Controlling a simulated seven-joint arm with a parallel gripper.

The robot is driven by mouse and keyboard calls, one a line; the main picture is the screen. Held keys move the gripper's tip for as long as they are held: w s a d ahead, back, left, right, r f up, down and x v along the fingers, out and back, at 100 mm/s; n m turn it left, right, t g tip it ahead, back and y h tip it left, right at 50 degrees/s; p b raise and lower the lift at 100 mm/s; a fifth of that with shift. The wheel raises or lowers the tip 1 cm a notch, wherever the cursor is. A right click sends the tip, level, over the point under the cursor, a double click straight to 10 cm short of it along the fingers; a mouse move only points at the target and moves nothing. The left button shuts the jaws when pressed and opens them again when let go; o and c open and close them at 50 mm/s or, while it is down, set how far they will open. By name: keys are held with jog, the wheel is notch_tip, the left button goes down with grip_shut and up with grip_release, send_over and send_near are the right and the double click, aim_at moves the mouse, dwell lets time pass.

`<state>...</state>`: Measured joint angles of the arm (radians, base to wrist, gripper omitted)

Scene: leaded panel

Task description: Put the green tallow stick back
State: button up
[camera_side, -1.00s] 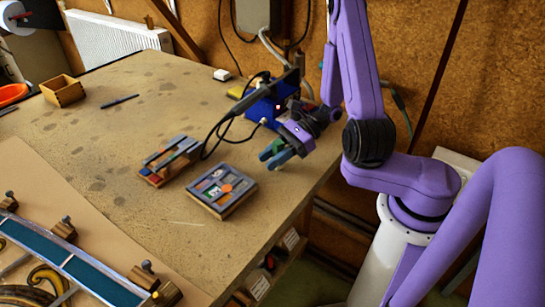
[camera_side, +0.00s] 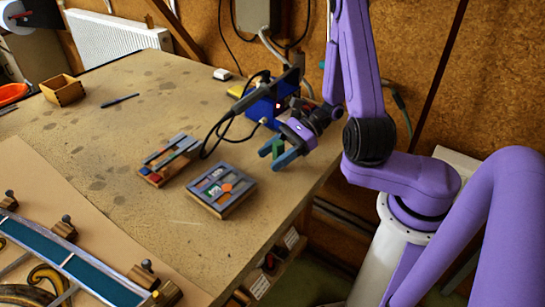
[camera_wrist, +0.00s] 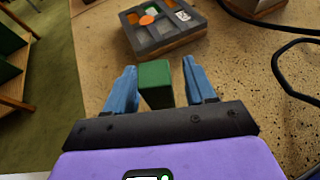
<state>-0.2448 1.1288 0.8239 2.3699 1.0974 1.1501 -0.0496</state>
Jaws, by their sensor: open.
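The green tallow stick (camera_wrist: 155,76) is between my gripper's blue fingers in the wrist view, with a gap on each side. It also shows as a green upright piece in the side view (camera_side: 277,149). My gripper (camera_side: 283,155) is open near the right edge of the bench, and it shows in the wrist view (camera_wrist: 160,88). The stick's lower end is hidden, so I cannot tell what it rests on. A grey compartment tray (camera_wrist: 146,50) lies beyond the fingers; it also shows left of and below the gripper in the side view (camera_side: 214,206).
A slatted rack (camera_side: 168,158) with coloured pieces stands left of the tray. A blue box (camera_side: 262,107) and black cable (camera_side: 216,132) are behind my gripper. A wooden box (camera_side: 63,91) and dark pen (camera_side: 120,100) lie at the far left.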

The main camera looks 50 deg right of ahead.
jog(key=v, duration=1.1)
jog(key=shift+s+d, duration=0.1)
jog(key=shift+d, duration=0.1)
jog(key=s+a+r+n+g+h, duration=0.2)
jog(key=a+r+n+g+h, duration=0.1)
jog(key=a+n+g, duration=0.5)
jog(key=s+a+r+n+t+h, duration=0.1)
jog(key=s+n, duration=0.5)
jog(key=n, duration=0.7)
jog(key=s+a+r+n+t+h, duration=0.2)
jog(key=s+n+h, duration=0.5)
jog(key=n, duration=0.7)
jog(key=a+r+h, duration=0.1)
jog(key=a, duration=0.1)
jog(key=shift+a+r, duration=0.35)
jog(key=shift+a, duration=0.05)
